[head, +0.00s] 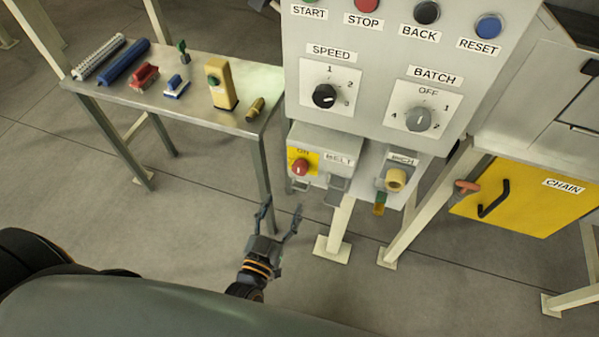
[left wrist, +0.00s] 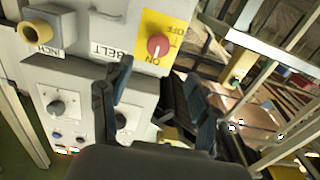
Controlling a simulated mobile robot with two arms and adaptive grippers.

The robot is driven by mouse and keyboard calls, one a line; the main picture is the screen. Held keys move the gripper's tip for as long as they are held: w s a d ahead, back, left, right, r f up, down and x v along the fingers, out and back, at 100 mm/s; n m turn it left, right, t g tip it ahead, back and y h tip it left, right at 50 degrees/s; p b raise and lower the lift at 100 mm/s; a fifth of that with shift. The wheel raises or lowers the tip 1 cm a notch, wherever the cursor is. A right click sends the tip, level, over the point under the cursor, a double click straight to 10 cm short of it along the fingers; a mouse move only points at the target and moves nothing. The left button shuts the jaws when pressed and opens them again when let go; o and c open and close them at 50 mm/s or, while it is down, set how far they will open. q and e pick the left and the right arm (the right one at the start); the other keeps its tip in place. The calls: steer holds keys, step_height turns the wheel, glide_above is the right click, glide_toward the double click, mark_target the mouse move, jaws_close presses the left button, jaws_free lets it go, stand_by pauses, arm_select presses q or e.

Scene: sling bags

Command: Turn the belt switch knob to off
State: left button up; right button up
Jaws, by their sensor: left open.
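The belt switch knob (head: 299,167) is a red round knob on a yellow plate, on the BELT box below the main control panel. In the left wrist view the knob (left wrist: 158,46) shows a white mark that appears to point toward ON; OFF is printed on another side of the plate (left wrist: 177,22). My left gripper (head: 281,210) is open and empty, below and a little left of the knob in the head view, apart from it. In the left wrist view its two dark fingers (left wrist: 162,72) are spread, with the knob beyond and between their tips. My right gripper is not in view.
The INCH box with a yellow ring (head: 396,180) is right of the BELT box. A grey bracket (head: 337,187) sticks out beside the knob. The main panel (head: 380,60) overhangs above. A metal table (head: 190,105) with tools stands left. Open floor lies below.

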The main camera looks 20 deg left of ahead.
mark_target(299, 173)
arm_select(q)
steer(key=w, duration=0.3)
steer(key=w+p, duration=0.1)
steer(key=w, duration=0.7)
steer(key=shift+d, duration=0.35)
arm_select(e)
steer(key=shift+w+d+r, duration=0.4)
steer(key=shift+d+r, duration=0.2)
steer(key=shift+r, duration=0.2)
arm_select(q)
steer(key=c, duration=1.2)
steer(key=shift+o, duration=0.2)
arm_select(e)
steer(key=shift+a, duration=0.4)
